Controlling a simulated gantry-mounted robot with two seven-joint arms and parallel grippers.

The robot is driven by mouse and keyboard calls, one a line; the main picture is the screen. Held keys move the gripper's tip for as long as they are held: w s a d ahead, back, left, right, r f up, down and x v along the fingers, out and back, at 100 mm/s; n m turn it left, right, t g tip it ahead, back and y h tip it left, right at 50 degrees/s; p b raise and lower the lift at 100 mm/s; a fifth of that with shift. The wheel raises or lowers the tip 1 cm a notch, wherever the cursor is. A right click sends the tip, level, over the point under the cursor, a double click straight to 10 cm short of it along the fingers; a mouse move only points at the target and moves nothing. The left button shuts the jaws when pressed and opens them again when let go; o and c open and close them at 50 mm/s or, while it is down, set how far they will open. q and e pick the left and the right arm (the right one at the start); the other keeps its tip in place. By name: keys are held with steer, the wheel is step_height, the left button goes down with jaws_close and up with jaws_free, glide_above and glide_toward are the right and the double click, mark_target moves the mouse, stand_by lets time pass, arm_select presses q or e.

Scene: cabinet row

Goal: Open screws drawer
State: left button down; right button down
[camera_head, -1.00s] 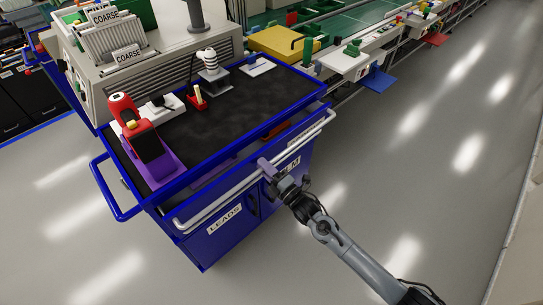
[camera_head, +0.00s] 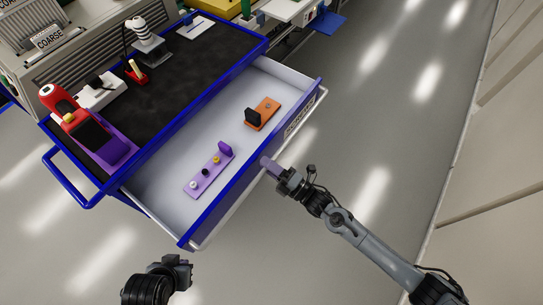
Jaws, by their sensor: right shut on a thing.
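The drawer (camera_head: 165,174) stands pulled well out of the blue cart, its pale inside showing. Its front bears a label, partly readable as "SCREWS" (camera_head: 300,122), and a long light handle bar (camera_head: 240,201). Inside lie a purple holder (camera_head: 205,175) with small knobs and an orange holder (camera_head: 265,109) with a black upright piece. My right gripper (camera_head: 272,168) is at the handle bar near the middle of the drawer front, shut on it. My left gripper (camera_head: 178,262) is at the bottom, in front of the drawer's near corner and apart from it; its fingertips do not show clearly.
The grey floor (camera_head: 390,150) to the right is clear.

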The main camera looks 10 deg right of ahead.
steer(key=shift+s+d, duration=0.15)
steer(key=c, duration=1.2)
jaws_free()
steer(key=shift+o, duration=0.3)
steer(key=p+v, duration=0.1)
steer(key=v, duration=1)
steer(key=shift+p, duration=0.3)
